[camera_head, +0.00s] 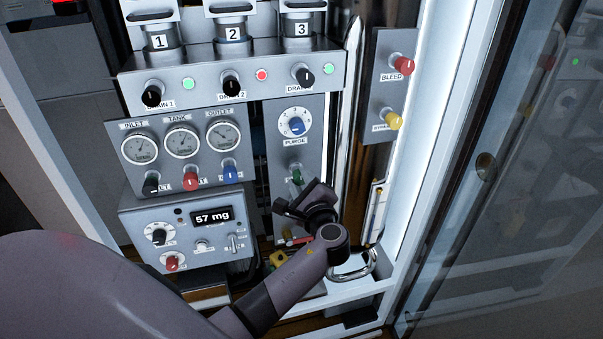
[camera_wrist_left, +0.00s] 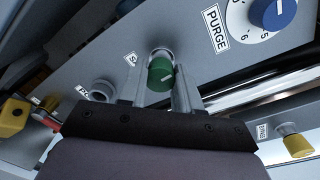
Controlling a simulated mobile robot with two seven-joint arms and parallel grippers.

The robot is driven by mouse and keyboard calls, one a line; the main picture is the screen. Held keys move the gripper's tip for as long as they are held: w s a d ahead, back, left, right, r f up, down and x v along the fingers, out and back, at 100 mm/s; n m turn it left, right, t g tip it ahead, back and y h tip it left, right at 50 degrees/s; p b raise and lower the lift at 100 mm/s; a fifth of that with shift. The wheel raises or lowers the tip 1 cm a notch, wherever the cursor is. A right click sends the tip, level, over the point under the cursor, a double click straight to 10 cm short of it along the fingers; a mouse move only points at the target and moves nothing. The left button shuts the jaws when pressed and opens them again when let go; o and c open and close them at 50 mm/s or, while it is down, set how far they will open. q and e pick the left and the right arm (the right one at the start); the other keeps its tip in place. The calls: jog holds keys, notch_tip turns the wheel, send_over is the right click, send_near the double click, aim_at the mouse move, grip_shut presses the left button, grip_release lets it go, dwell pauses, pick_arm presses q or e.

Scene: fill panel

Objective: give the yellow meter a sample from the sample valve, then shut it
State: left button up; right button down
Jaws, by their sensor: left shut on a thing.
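My left gripper (camera_head: 299,190) is shut on the green knob (camera_head: 296,176) below the purge dial. In the left wrist view the two fingers (camera_wrist_left: 160,88) stand on either side of this green knob (camera_wrist_left: 160,72). The label beside it starts with "S"; the rest is hidden. A small yellow body (camera_head: 278,258), which looks like the yellow meter, sits low behind my arm, partly hidden. It also shows at the left edge of the left wrist view (camera_wrist_left: 14,117), apart from the gripper. My right gripper is not in view.
A grey round port (camera_wrist_left: 103,90) sits near the green knob. The blue purge knob (camera_head: 297,126) is above. A red bleed knob (camera_head: 403,65) and a yellow knob (camera_head: 393,121) are on the right panel. A dosing box (camera_head: 190,235) reads 57 mg. A glass door stands at right.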

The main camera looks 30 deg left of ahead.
pick_arm(q)
jog(key=shift+r+m+p, duration=0.1)
jog(key=shift+m+p, duration=0.2)
jog(key=shift+m, duration=0.1)
jog(key=o, duration=1.1)
jog(key=shift+c, duration=0.2)
jog(key=v, duration=0.7)
jog(key=shift+b, duration=0.4)
jog(key=shift+s, duration=0.1)
